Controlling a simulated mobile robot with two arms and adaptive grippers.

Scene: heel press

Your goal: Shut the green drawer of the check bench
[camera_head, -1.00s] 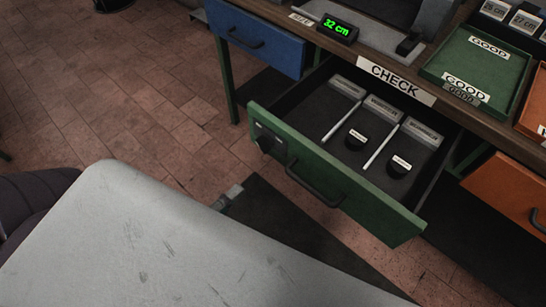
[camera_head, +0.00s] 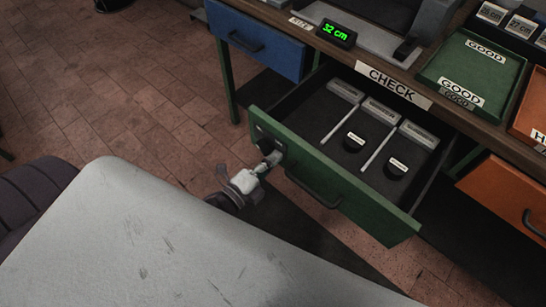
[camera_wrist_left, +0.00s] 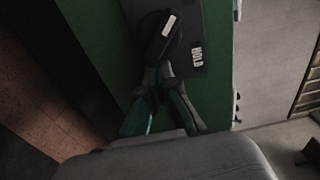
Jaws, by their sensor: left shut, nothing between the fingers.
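The green drawer (camera_head: 365,205) of the check bench is pulled well out below the CHECK label (camera_head: 394,86), with a dark bar handle (camera_head: 313,192) on its front. My left gripper (camera_head: 273,158) is shut and empty, at the left end of the drawer's outer face, left of the handle. In the left wrist view the fingertips (camera_wrist_left: 165,72) are close to a dark knob (camera_wrist_left: 158,35) on a dark plate marked HOLD (camera_wrist_left: 196,52). I cannot tell whether they touch it. My right gripper is out of view.
Inside the drawer are white-labelled blocks, thin white dividers and two round black pieces (camera_head: 354,142). A closed blue drawer (camera_head: 255,42) is to the left, an orange drawer (camera_head: 505,190) to the right. A pale grey surface (camera_head: 150,235) fills the foreground. Tiled floor is open at left.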

